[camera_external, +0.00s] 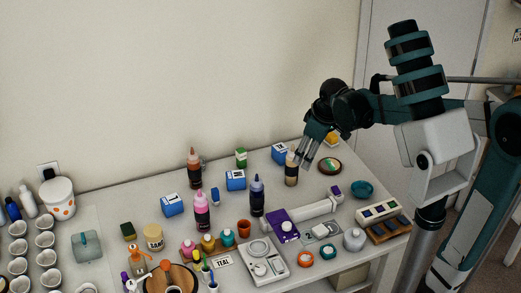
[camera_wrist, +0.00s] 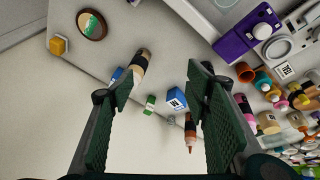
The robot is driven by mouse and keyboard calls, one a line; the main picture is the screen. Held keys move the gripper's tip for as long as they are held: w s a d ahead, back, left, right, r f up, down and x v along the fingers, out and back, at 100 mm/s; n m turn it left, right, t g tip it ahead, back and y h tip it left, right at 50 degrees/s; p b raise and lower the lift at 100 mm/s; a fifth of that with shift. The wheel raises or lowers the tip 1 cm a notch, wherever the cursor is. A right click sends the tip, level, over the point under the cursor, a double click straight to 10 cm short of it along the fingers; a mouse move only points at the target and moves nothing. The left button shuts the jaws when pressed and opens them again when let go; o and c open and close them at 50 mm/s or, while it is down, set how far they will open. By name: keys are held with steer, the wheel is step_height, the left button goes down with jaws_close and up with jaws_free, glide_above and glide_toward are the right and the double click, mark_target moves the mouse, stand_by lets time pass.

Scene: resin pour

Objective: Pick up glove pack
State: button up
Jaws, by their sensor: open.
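No pack is clearly marked as gloves. Several blue boxes with white labels could be it: one at the left (camera_external: 172,205), one in the middle (camera_external: 236,180) and one at the back right (camera_external: 279,153). In the wrist view, one blue box (camera_wrist: 176,101) shows between the fingers and farther off. Another blue box (camera_wrist: 117,73) is partly hidden behind the left finger. My gripper (camera_external: 306,160) is above the back right of the table, beside a tan dark-banded bottle (camera_external: 291,170). In the wrist view my gripper (camera_wrist: 167,75) is open, with nothing between its pads.
The tan bottle (camera_wrist: 141,65) stands near the left finger. A purple item (camera_external: 283,225) and a white scale (camera_external: 262,260) crowd the front.

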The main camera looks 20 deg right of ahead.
steer(key=w+a+f+n+g+p, duration=0.2)
steer(key=w+a+f+n+p, duration=0.2)
steer(key=w+a, duration=0.7)
steer(key=n+g+p, duration=0.2)
steer(key=n+p, duration=0.2)
glide_above(236, 173)
steer(key=shift+h, duration=0.3)
steer(key=f, duration=0.9)
steer(key=shift+s+d+f, duration=0.15)
steer(key=shift+d+f, duration=0.15)
steer(key=shift+d, duration=0.1)
steer(key=shift+a+f, duration=0.25)
steer(key=shift+f, duration=0.1)
steer(key=shift+f, duration=0.1)
steer(key=shift+f, duration=1.2)
steer(key=shift+f, duration=0.1)
steer(key=shift+a+f+p, duration=0.1)
steer(key=shift+f+p, duration=0.25)
steer(key=shift+f, duration=2.15)
